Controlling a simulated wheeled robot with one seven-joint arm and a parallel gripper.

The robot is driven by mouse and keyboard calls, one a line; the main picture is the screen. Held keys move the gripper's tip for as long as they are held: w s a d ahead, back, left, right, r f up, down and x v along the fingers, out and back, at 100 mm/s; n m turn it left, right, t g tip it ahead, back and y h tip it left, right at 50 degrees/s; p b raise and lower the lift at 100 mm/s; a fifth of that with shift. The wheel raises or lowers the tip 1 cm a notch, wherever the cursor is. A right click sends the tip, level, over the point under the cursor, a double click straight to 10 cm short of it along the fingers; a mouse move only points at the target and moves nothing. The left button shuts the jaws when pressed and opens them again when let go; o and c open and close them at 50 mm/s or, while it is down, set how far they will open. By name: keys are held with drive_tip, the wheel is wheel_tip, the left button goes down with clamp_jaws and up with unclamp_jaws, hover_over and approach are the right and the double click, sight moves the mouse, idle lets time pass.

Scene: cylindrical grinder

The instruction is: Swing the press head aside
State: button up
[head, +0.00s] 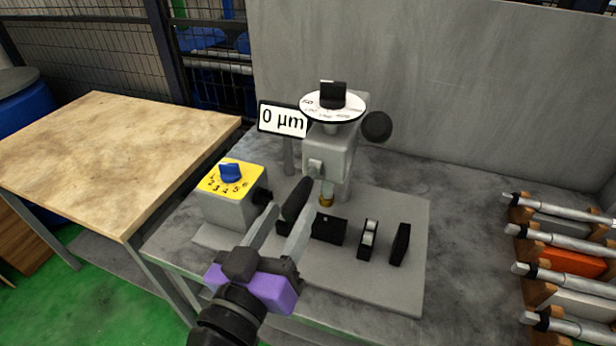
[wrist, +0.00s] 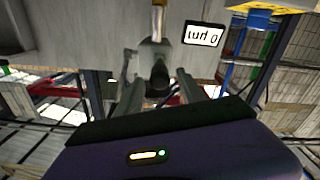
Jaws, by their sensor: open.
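The grey press head (head: 326,152) stands on its column at the back of the grey base plate, with a round white dial (head: 318,108) on top. A black lever handle (head: 297,199) slants down from its front. My gripper (head: 289,214) is open, its fingers pointing at the machine, one on each side of the handle in the picture. In the wrist view, the dark round handle end (wrist: 158,80) appears between the two grey fingers (wrist: 161,88). I cannot tell whether either finger touches it.
A display reading 0 µm (head: 283,119) stands left of the head. A yellow-topped box with a blue knob (head: 231,172) is at the left, and small black blocks (head: 400,244) stand in front. Micrometers (head: 561,240) lie racked at right. The wooden table (head: 110,150) is clear.

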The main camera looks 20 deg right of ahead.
sight(304, 186)
drive_tip(key=shift+p+x, duration=0.8)
drive_tip(key=shift+x, duration=3.1)
clamp_jaws()
